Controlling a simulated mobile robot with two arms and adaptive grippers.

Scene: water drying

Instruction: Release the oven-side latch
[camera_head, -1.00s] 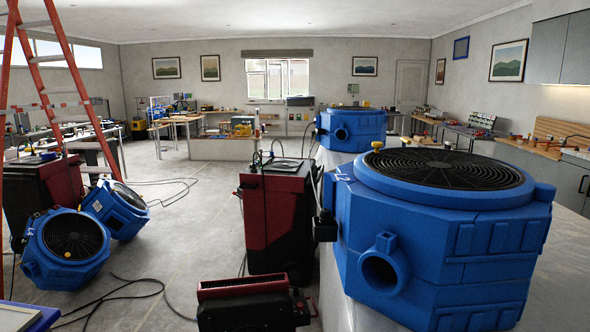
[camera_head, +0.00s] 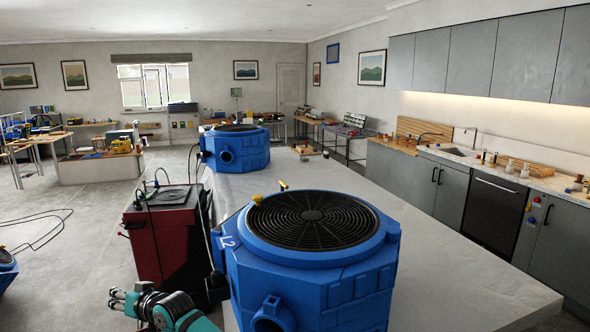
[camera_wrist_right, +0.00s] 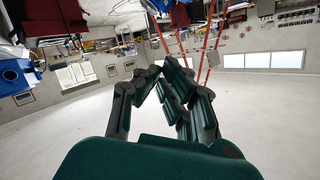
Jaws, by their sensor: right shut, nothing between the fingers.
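A dark oven-like appliance (camera_head: 490,220) with a bar handle is set in the grey cabinets at the far right of the head view. Small red and blue fittings (camera_head: 534,208) sit on the cabinet front just right of it. They are too small to tell which is a latch or how it stands.
A large blue fan unit (camera_head: 310,262) stands on a long pale worktop (camera_head: 445,270) between me and the cabinets. Another blue unit (camera_head: 238,150) stands farther back. A red and black machine (camera_head: 160,240) stands left of the worktop. Open floor lies farther left.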

